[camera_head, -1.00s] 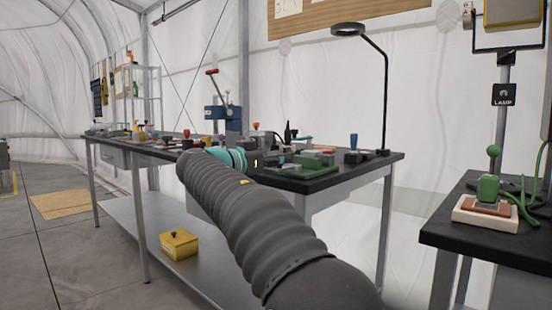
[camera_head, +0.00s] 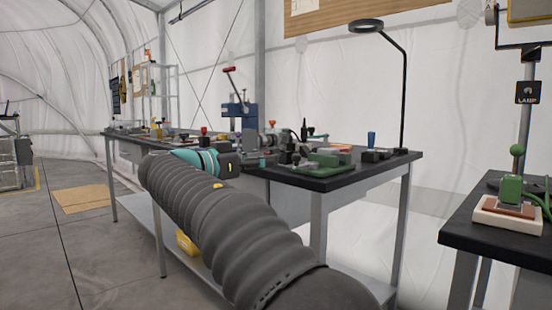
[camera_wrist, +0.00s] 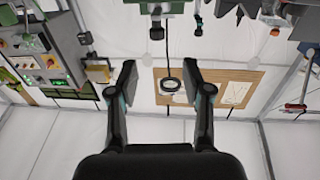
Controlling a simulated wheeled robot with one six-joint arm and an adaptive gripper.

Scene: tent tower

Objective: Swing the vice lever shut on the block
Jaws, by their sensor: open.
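A blue upright tool (camera_head: 238,108) with a red-tipped lever (camera_head: 229,70) raised at a slant stands at the back of the bench. A low green device (camera_head: 322,162) lies near the bench's right front corner. I cannot tell for sure which is the vice, and no block is clear. In the wrist view, which is upside down, a red-tipped lever (camera_wrist: 294,107) shows at the right. My gripper (camera_wrist: 160,68) is open and empty in the wrist view, its fingers wide apart, touching nothing. In the head view its fingers are not clear beside the bench items.
The dark-topped bench (camera_head: 330,184) holds several small tools. A desk lamp (camera_head: 367,26) stands at its right end. A second table (camera_head: 462,238) at the right bears a green device on a white base (camera_head: 508,215). A yellow box (camera_head: 186,243) is partly hidden below.

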